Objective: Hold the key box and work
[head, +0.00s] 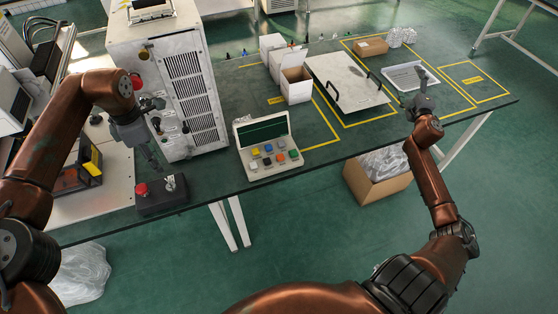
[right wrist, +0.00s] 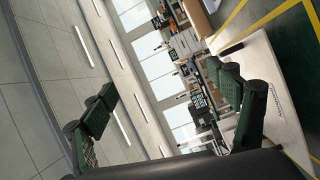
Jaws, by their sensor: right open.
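A beige box with a dark screen and several coloured keys (head: 268,148), likely the key box, sits on the dark green table near its front edge. A black control box with a red button (head: 162,197) and small metal parts on top is left of it. My left gripper (head: 154,163) points down just above the black box; I cannot tell whether its fingers are apart or touch anything. My right gripper (head: 424,88) is open and empty over the table's right part, well away from the keyed box. Its spread fingers show in the right wrist view (right wrist: 165,108).
A tall grey cabinet (head: 160,50) stands behind the black box. Open white cartons (head: 296,90), a white panel with black handles (head: 347,78) and a white tray (head: 400,78) occupy the right side. A cardboard box (head: 378,192) with plastic is below the table's edge.

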